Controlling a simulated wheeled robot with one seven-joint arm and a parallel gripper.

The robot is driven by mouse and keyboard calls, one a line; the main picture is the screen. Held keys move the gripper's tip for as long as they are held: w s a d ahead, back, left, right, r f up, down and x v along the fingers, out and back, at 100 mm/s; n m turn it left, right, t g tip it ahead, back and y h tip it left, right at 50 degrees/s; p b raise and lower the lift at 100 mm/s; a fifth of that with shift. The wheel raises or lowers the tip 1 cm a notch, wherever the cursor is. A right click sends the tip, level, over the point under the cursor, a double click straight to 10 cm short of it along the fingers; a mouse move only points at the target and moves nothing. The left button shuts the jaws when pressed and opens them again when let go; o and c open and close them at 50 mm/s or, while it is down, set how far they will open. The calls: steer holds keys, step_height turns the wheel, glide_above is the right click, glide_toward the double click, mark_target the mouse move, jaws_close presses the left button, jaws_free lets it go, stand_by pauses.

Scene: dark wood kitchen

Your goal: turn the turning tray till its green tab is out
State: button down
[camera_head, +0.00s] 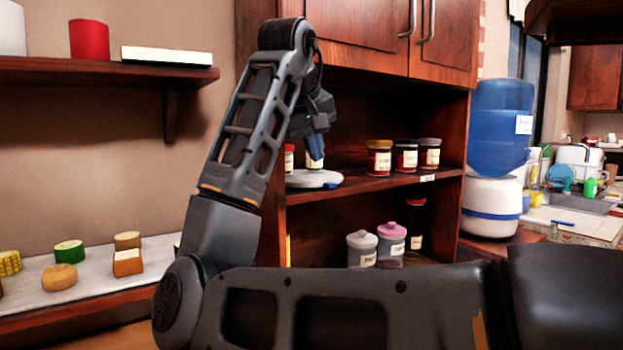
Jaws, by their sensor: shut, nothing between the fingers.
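The turning tray (322,181) is a pale round disc on the upper shelf of the open cupboard, at its left end. A small red-lidded jar (289,158) stands at its left, partly hidden by my arm. My gripper (316,164) is shut and empty, with blue fingers pointing down just above the tray. A pale label shows close by the fingers. I cannot tell whether the fingers touch the tray or anything on it. No green tab shows; my arm hides the tray's left part.
Several labelled jars (379,158) stand right of the tray on the same shelf (375,184). Lidded canisters (391,240) stand on the shelf below. Cupboard doors (440,40) are above. A blue water dispenser (500,125) stands at right.

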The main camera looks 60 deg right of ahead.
steer(key=x, duration=0.9)
steer(key=shift+w+d+f, duration=0.1)
steer(key=shift+d+f, duration=0.05)
steer(key=shift+f, duration=0.05)
steer(key=shift+d+r, duration=0.1)
steer(key=shift+d, duration=0.05)
